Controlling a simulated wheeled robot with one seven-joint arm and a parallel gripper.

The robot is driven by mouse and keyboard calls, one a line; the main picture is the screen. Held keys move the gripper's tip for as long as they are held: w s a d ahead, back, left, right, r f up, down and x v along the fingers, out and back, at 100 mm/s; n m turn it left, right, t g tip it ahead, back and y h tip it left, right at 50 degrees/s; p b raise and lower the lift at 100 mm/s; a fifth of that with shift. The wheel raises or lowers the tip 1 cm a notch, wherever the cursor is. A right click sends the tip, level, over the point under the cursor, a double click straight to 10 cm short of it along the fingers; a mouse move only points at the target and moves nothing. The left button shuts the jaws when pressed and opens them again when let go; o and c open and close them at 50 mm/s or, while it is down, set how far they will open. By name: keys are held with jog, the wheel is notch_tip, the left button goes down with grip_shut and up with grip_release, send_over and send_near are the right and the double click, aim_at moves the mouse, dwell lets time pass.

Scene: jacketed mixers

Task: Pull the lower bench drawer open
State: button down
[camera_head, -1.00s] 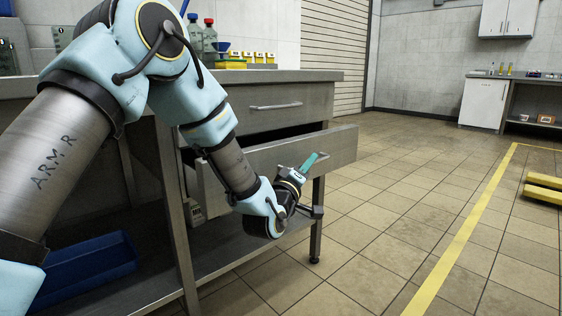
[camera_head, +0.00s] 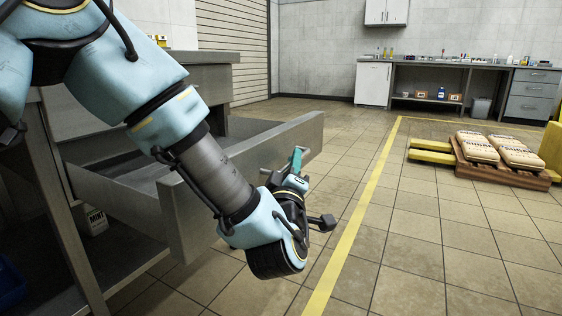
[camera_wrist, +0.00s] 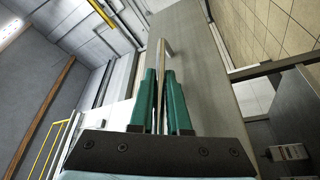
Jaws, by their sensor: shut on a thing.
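The lower bench drawer (camera_head: 250,160) stands well out from the metal bench in the head view, and its inside shows behind the front panel. My gripper (camera_head: 296,160) is at the drawer's front, with my forearm crossing in front of the panel. In the wrist view, the green fingers of my gripper (camera_wrist: 162,100) are shut around the drawer's bar handle (camera_wrist: 163,60). The drawer front (camera_wrist: 200,70) runs alongside the handle. In the head view the handle is mostly hidden behind my wrist.
A white bottle (camera_head: 95,222) stands on the shelf below. Open tiled floor (camera_head: 410,230) with a yellow line lies to the right. A pallet (camera_head: 500,170) with sacks stands farther off.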

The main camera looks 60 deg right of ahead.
dwell(0.3)
jog(key=c, duration=0.9)
grip_release()
jog(key=p+v, duration=0.2)
jog(key=v, duration=0.8)
jog(key=shift+s+a+f, duration=0.1)
jog(key=shift+s+a, duration=0.05)
jog(key=shift+a, duration=0.2)
